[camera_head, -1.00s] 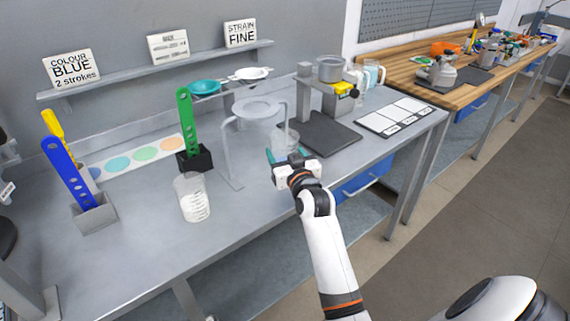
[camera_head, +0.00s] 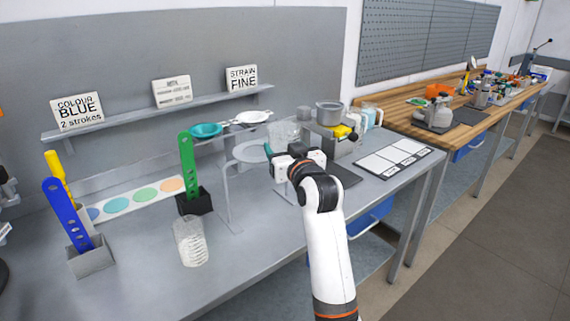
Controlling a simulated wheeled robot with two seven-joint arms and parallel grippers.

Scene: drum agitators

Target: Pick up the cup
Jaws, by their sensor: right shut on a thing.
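My right gripper (camera_head: 284,153) is shut on a clear cup (camera_head: 283,132). The cup is see-through and faint, partly hidden behind the gripper, and it looks upright. It is held off the bench, just right of the round-topped stand (camera_head: 250,152) in the picture. Another clear cup with white markings (camera_head: 190,242) stands on the grey bench (camera_head: 245,245) at the front left. My left gripper does not show.
A green perforated paddle (camera_head: 187,160) stands in a black holder, left of the stand. Blue (camera_head: 67,213) and yellow (camera_head: 57,170) paddles are at far left. A machine with a grey pot (camera_head: 329,113) is behind my gripper.

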